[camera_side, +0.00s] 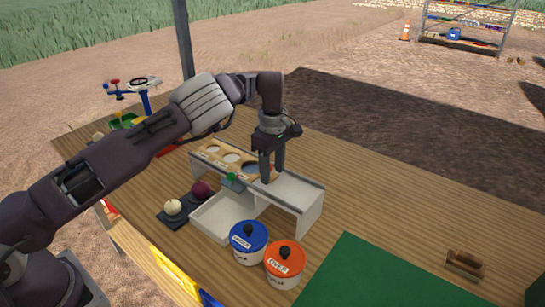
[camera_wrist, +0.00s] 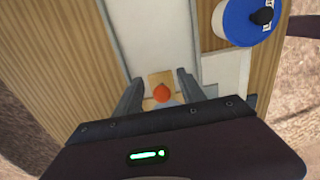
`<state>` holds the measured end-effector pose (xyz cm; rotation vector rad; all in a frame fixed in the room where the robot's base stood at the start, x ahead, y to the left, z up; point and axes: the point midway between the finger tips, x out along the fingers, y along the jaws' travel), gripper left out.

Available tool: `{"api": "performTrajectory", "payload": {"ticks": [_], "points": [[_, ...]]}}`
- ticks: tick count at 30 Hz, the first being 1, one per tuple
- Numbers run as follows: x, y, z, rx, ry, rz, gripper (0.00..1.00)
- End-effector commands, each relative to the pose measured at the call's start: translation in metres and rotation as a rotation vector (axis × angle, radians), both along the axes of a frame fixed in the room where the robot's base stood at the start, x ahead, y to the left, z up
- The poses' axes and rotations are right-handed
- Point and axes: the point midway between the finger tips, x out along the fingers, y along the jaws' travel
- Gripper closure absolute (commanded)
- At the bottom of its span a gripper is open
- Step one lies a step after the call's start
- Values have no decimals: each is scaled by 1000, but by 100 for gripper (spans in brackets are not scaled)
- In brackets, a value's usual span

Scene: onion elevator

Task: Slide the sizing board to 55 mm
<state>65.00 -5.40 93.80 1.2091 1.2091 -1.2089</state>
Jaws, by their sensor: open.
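The wooden sizing board (camera_side: 213,150) with round holes lies along the top of a grey-white stand (camera_side: 300,192) in the side view. My gripper (camera_side: 271,176) points down over the board's right part. In the wrist view my gripper (camera_wrist: 160,86) is open, with its two fingers on either side of an orange-red knob (camera_wrist: 162,92). The knob sits by a tan piece of the board (camera_wrist: 160,76). There are gaps between the knob and both fingers. The size markings are too small to read. A green knob (camera_side: 231,177) shows on the stand's front edge.
A blue-lidded pot (camera_side: 248,240) and an orange-lidded pot (camera_side: 285,262) stand in front of the stand. A pale onion (camera_side: 173,207) and a dark red onion (camera_side: 201,190) sit to its left. A green mat (camera_side: 370,275) and wooden-handled brush (camera_side: 465,263) lie right.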

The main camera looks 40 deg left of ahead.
Motion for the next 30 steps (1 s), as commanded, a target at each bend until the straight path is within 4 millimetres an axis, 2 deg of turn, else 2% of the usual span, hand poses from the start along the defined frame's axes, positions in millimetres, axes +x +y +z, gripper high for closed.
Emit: {"api": "performTrajectory", "payload": {"ticks": [8,15,16,20,30], "points": [[0,0,-4,0,0,-1,53],[0,0,-4,0,0,-1,98],[0,0,-4,0,0,-1,100],[0,-1,-4,0,-1,-1,100],[0,-27,-3,-1,-2,-3,100]]}}
